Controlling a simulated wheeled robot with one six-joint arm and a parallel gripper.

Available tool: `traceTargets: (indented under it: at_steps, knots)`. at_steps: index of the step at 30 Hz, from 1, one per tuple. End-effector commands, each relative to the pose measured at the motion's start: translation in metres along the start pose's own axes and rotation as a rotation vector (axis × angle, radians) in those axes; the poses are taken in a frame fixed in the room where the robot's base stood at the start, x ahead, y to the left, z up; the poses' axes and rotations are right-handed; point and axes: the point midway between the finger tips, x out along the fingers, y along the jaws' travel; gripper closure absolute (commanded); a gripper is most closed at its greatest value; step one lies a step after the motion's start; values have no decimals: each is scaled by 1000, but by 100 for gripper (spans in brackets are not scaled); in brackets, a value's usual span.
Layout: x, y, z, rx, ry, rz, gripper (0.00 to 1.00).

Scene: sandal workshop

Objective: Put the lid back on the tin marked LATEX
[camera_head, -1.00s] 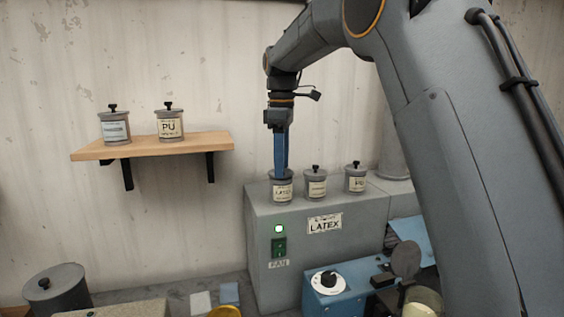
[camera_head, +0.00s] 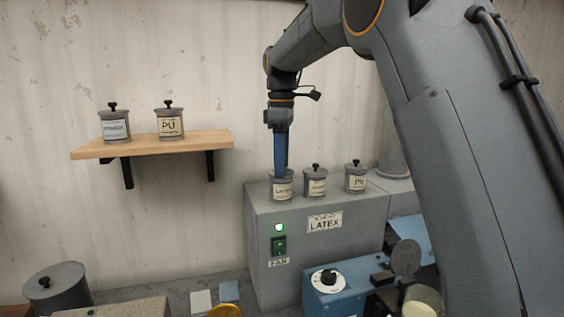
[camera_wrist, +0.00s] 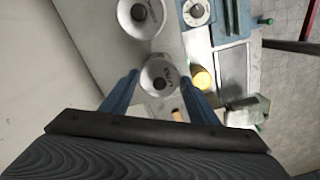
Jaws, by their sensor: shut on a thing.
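The tin marked LATEX (camera_head: 283,191) stands upright on the grey cabinet, leftmost of a row of three tins. My gripper (camera_head: 281,172) points straight down at the top of this tin, its blue fingers reaching to the rim. In the wrist view my gripper (camera_wrist: 160,74) has one finger on each side of the round grey lid (camera_wrist: 151,87) with its dark knob, and is shut on it. The lid is at the mouth of the tin; I cannot tell whether it is fully seated, as the fingers hide the rim in the head view.
Two lidded tins stand close to the right, a middle tin (camera_head: 316,187) and a right tin (camera_head: 355,183). A wooden shelf (camera_head: 200,143) on the wall holds the PU tin (camera_head: 170,124) and another tin (camera_head: 114,127). The grey cabinet (camera_head: 262,215) carries a LATEX sign.

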Motion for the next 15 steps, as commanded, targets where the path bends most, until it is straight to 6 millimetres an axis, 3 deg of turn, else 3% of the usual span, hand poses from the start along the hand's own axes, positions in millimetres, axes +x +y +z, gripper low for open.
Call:
traceTargets:
  at_steps: [8, 9, 12, 15]
  knots:
    - [0, 0, 0, 0, 0, 0, 66]
    - [0, 0, 0, 0, 0, 0, 41]
    - [0, 0, 0, 0, 0, 0, 24]
    - [0, 0, 0, 0, 0, 0, 24]
